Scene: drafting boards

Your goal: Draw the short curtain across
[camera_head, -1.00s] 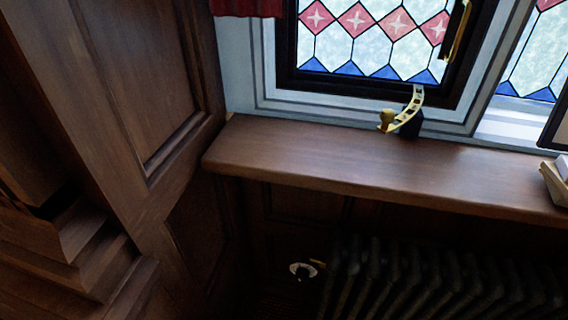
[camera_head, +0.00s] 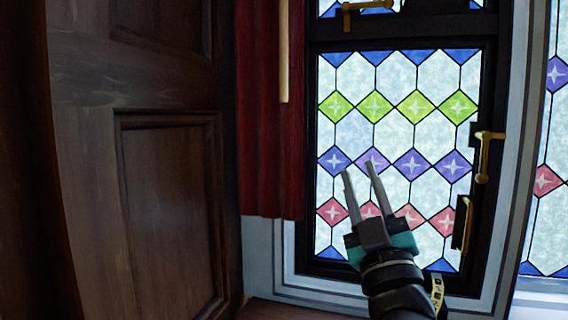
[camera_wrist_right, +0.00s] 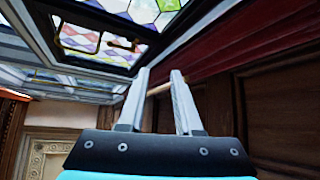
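The short curtain (camera_head: 262,120) is dark red and hangs bunched at the left side of the stained-glass window (camera_head: 400,150). A pale wooden rod (camera_head: 284,50) hangs down in front of it. In the right wrist view the curtain (camera_wrist_right: 235,45) runs along the upper right, and part of the rod (camera_wrist_right: 160,88) shows between and behind the fingers. My right gripper (camera_head: 358,168) is in front of the lower window pane, to the right of the curtain and below the rod's end. Its two fingers are apart with nothing held between them. My left gripper is out of view.
A dark wood panel (camera_head: 170,200) stands close on the left. Brass window fittings (camera_head: 487,155) stick out at the right of the frame, with another brass latch (camera_head: 365,8) at the top. A wooden sill (camera_head: 270,310) lies below.

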